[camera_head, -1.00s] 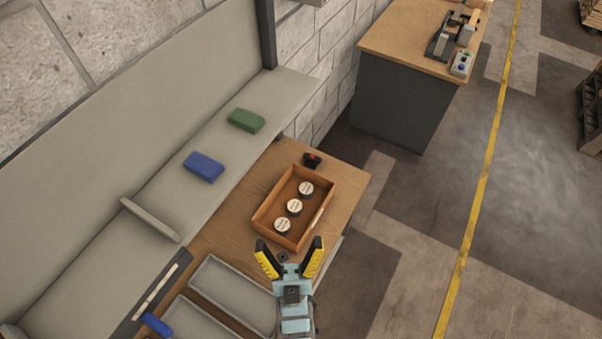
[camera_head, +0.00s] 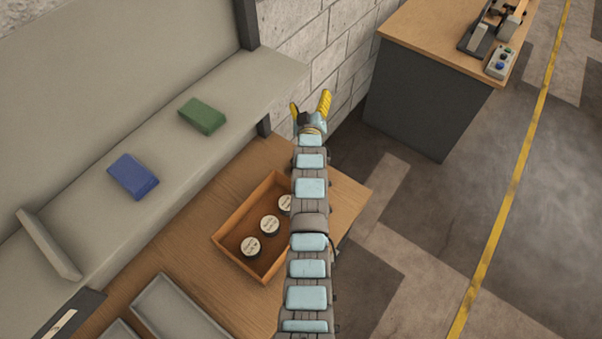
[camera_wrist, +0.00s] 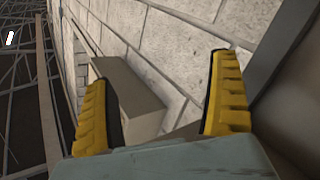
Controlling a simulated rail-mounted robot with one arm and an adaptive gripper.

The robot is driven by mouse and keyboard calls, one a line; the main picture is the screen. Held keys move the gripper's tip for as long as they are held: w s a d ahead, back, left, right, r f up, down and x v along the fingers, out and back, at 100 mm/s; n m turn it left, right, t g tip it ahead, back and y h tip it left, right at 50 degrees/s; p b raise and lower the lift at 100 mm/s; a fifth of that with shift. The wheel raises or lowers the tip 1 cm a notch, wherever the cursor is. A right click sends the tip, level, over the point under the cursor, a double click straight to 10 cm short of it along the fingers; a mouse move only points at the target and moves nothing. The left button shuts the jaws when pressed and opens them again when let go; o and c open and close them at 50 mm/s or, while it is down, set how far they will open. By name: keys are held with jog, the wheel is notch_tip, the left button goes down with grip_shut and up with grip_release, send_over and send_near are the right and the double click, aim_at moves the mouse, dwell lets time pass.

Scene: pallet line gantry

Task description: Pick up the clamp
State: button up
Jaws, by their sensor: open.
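My gripper (camera_head: 310,104) is open, with its yellow fingers raised above the far end of the wooden bench, in front of the block wall. In the wrist view its fingers (camera_wrist: 162,75) are spread wide with nothing held between them. No thing is clearly recognisable as the clamp. A small black and red item on the bench behind the tray showed earlier; my arm now seems to hide it. A dark fixture with levers (camera_head: 490,28) stands on the far bench; I cannot tell whether it is a clamp.
A wooden tray (camera_head: 226,252) holding round labelled tins sits on the near bench (camera_head: 180,236), partly behind my arm. A blue block (camera_head: 133,176) and green block (camera_head: 202,116) lie on the grey shelf. A button box (camera_head: 500,63) stands on the far bench (camera_head: 420,30).

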jog(key=w+d+f+n+g+b, duration=0.1)
jog(key=w+f+n+g+b, duration=0.25)
jog(key=f+g+b, duration=0.6)
jog(key=s+a+r+n+g+y+b, duration=0.2)
jog(key=s+n+g+b, duration=0.1)
jog(key=s+g+b, duration=0.65)
jog(key=f, duration=0.3)
jog(key=a+f+t, duration=0.1)
jog(key=f, duration=0.3)
jog(key=f+t, duration=0.1)
jog(key=f, duration=0.3)
jog(key=shift+s+a+f+m+b, duration=0.2)
jog(key=shift+s+f+m+b, duration=0.05)
jog(key=shift+s+b, duration=0.1)
jog(key=shift+s+f+b, duration=0.2)
jog(key=shift+f+b, duration=0.05)
jog(key=shift+f, duration=0.7)
jog(key=shift+s+f+b, duration=0.2)
jog(key=shift+f+b, duration=0.05)
jog(key=shift+f, duration=0.7)
jog(key=shift+w+f+b, duration=0.15)
jog(key=shift+f+b, duration=0.2)
jog(key=shift+f, duration=0.5)
